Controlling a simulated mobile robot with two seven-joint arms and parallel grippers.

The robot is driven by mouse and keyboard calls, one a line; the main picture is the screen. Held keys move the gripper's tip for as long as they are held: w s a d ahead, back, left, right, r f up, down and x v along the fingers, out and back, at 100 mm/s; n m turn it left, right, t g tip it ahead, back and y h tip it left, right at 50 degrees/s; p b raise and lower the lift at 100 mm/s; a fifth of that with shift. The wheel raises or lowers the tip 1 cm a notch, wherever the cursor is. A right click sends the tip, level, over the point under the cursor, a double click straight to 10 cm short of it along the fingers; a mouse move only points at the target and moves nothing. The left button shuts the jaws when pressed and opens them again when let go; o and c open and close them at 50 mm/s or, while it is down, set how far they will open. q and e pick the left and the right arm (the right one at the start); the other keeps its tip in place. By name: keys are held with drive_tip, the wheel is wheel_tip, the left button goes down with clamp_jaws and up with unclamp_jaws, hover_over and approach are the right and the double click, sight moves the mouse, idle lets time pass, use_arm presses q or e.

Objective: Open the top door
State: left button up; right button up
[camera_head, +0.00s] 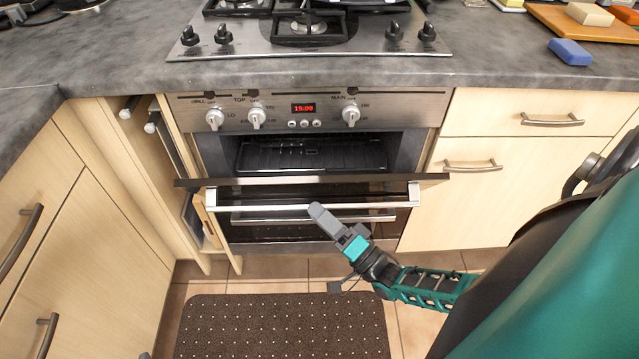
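The top oven door (250,192) is tilted down and partly open. The oven cavity with a wire rack (310,153) shows behind it. The door's silver handle bar (265,208) runs across its front. My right gripper (318,211) is at the middle of this bar, its grey finger overlapping it in the view. I cannot tell if it touches the bar, or whether its fingers are apart, because one finger seems to hide the other. A small grey tip at the bottom edge may be my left gripper (145,355); the rest is out of frame.
The lower oven door (275,232) is below. A narrow cabinet door (180,135) stands open left of the oven. Drawers (512,120) are on the right. A brown dotted mat (285,325) lies on the floor. A hob (310,38) is above.

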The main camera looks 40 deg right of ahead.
drive_tip(key=shift+s+a+r+y, duration=0.25)
drive_tip(key=shift+a+r+y, duration=0.25)
drive_tip(key=shift+a+r, duration=0.2)
drive_tip(key=shift+d+f+h, duration=0.3)
drive_tip(key=shift+d+f, duration=0.05)
drive_tip(key=shift+d, duration=0.05)
drive_tip(key=shift+s, duration=0.15)
drive_tip(key=shift+s+d+f, duration=0.15)
drive_tip(key=shift+s+f, duration=0.05)
drive_tip(key=shift+s, duration=0.05)
drive_tip(key=c, duration=0.5)
drive_tip(key=shift+o, duration=0.2)
drive_tip(key=b+v, duration=0.3)
drive_tip(key=v, duration=1.1)
drive_tip(key=shift+w+d+b, duration=0.15)
drive_tip(key=shift+d+b, duration=0.05)
drive_tip(key=shift+b, duration=0.15)
drive_tip(key=shift+f, duration=0.1)
